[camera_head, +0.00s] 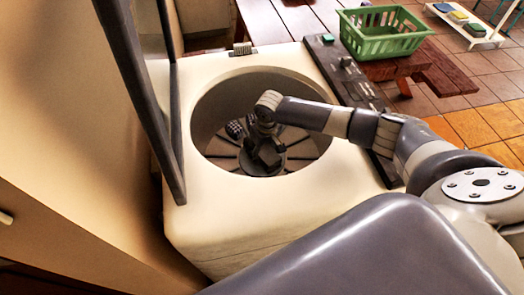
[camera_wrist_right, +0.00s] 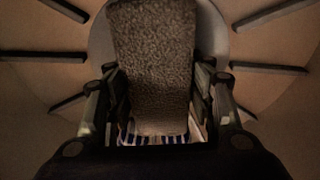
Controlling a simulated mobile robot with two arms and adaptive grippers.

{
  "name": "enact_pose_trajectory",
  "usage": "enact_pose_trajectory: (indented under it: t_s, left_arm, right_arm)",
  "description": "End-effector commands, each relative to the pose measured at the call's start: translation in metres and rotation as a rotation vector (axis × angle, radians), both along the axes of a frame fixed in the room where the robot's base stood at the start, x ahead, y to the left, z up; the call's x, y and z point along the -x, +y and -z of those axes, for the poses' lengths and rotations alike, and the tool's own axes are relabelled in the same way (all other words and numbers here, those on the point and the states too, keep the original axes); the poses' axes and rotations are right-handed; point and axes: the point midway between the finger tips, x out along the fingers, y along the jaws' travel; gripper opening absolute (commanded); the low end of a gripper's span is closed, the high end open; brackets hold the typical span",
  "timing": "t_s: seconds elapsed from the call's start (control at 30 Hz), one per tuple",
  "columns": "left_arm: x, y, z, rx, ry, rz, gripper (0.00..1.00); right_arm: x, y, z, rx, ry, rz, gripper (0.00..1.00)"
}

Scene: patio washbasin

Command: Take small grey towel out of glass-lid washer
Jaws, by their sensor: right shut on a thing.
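The cream top-loading washer (camera_head: 250,225) stands in the middle of the head view. Its glass lid (camera_head: 152,75) is raised on the left, and the round opening is clear. My right arm reaches in over the right rim, and my right gripper (camera_head: 262,152) is down inside the drum. In the right wrist view the small grey towel (camera_wrist_right: 152,50), rough and folded-looking, lies between the fingers of the gripper (camera_wrist_right: 158,90), which is shut on it. A blue-and-white striped cloth (camera_wrist_right: 150,138) shows at the towel's near end. My left gripper is not in view.
The control panel (camera_head: 345,75) runs along the washer's right side. A green basket (camera_head: 385,42) stands on a wooden bench (camera_head: 440,75) behind it. A white rack (camera_head: 480,35) with coloured items is at far right. The drum rim surrounds my right arm; a wall stands left.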

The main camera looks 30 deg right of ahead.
Motion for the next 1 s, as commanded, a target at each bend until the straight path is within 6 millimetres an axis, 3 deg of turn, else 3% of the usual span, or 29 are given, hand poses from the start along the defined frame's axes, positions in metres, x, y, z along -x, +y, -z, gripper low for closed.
enact_pose_trajectory:
  t_s: [0.17,0.6,1.0]
  left_arm:
    - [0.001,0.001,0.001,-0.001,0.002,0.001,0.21]
    - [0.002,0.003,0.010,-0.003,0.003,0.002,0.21]
    - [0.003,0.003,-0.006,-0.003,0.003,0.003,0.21]
  right_arm:
    - [-0.001,-0.001,-0.008,0.000,-0.002,0.001,0.23]
    - [-0.001,0.000,-0.088,-0.001,-0.003,0.000,0.23]
    - [0.000,0.000,-0.117,0.000,0.000,0.001,0.23]
